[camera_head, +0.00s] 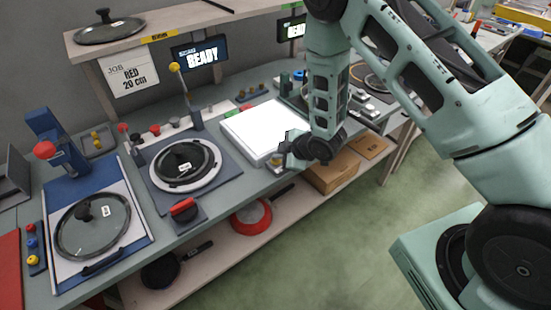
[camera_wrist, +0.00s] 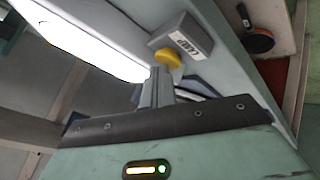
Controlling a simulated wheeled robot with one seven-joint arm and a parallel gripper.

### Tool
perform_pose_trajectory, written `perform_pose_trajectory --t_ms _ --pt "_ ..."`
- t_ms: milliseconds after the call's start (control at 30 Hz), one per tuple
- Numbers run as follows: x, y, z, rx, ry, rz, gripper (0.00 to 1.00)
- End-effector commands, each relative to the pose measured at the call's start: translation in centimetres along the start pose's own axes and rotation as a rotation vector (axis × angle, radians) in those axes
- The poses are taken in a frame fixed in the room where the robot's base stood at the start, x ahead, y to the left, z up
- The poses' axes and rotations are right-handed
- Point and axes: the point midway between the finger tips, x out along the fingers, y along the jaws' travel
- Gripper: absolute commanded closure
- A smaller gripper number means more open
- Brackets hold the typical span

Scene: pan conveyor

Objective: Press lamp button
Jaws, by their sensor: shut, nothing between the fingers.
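The lamp button is a yellow cap (camera_wrist: 168,58) on a grey box labelled LAMP (camera_wrist: 185,38) in the wrist view. In the head view the button (camera_head: 277,161) shows small at the front edge of the bench, partly behind my gripper (camera_head: 284,154). My gripper is shut and empty. In the wrist view its fingertips (camera_wrist: 159,70) lie right at the yellow cap and overlap its lower edge; I cannot tell whether they touch it. The light panel (camera_head: 258,128) beside the button glows white, and its lit face also fills the upper left of the wrist view (camera_wrist: 80,38).
Left of the panel are a lidded pan fixture (camera_head: 180,165) with a lever and a blue lid station (camera_head: 60,185). A red pan (camera_head: 252,216) and a cardboard box (camera_head: 332,177) sit on the lower shelf. Screens above read READY (camera_head: 201,55). The floor (camera_head: 340,250) in front is clear.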

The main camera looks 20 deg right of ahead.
Motion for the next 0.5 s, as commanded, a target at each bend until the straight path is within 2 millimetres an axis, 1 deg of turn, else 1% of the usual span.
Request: perform_pose_trajectory --t_ms 233,500 --pt "-0.76 0.56 -0.56 0.000 0.000 0.000 1.00" --pt "-0.80 0.58 -0.58 0.000 0.000 0.000 1.00"
